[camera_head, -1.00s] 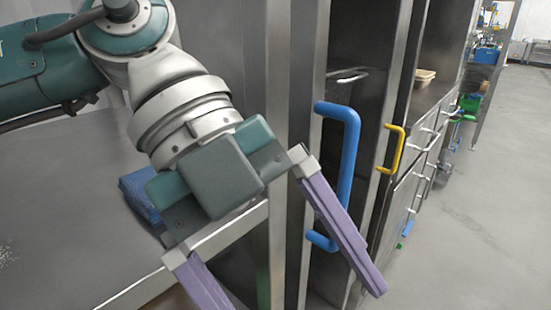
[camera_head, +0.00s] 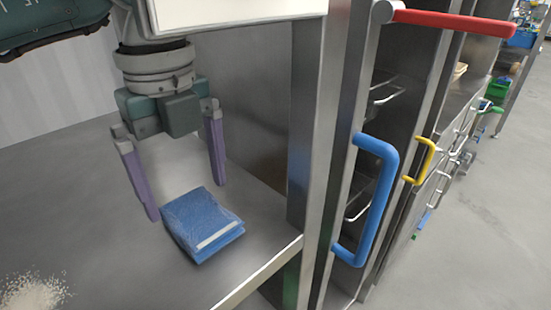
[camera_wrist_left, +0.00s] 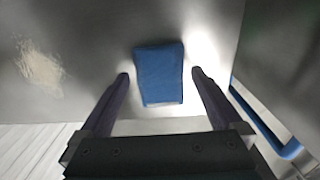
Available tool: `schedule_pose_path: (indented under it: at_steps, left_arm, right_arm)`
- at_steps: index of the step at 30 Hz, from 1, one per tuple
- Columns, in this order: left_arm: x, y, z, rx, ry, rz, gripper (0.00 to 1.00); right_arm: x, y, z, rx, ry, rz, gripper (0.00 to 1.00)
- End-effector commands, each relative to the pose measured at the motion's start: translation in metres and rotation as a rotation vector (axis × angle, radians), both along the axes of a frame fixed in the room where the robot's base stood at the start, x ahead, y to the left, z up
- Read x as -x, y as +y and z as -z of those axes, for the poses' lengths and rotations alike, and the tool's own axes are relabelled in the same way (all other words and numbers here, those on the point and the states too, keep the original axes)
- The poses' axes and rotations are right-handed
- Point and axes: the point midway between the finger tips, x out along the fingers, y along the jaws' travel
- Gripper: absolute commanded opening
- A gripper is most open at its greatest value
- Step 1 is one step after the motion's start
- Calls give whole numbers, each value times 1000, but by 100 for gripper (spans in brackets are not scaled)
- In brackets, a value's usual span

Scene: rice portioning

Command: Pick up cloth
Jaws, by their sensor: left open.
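The cloth (camera_head: 198,218) is a folded blue pad with a pale stripe along one edge. It lies flat on the steel worktop near its front right corner. My left gripper (camera_head: 188,200) is open and empty, its two purple fingers pointing down above and just behind the cloth. In the left wrist view the cloth (camera_wrist_left: 160,75) sits ahead of and between the spread fingertips (camera_wrist_left: 158,78), with a gap on each side. My right gripper is not in view.
The steel worktop (camera_head: 110,215) has spilled rice (camera_head: 35,290) at the lower left. A steel post (camera_head: 318,130) stands right of the cloth. Beyond it are a blue handle (camera_head: 380,200), a red handle (camera_head: 455,22) and a yellow handle (camera_head: 425,160). Open floor lies at the far right.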

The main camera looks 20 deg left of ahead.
Motion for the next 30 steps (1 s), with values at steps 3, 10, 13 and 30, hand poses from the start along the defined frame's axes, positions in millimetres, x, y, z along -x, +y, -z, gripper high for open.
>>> schedule_pose_path:
  at_steps: [3,10,13,30]
  left_arm:
    - [2,0,20,0,4,-1,100]
    - [1,0,32,1,-1,1,100]
    - [1,0,31,1,-1,1,100]
    - [1,0,31,1,0,1,38]
  right_arm:
    - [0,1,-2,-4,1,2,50]
    - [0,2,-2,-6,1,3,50]
    - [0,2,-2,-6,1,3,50]
    - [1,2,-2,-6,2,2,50]
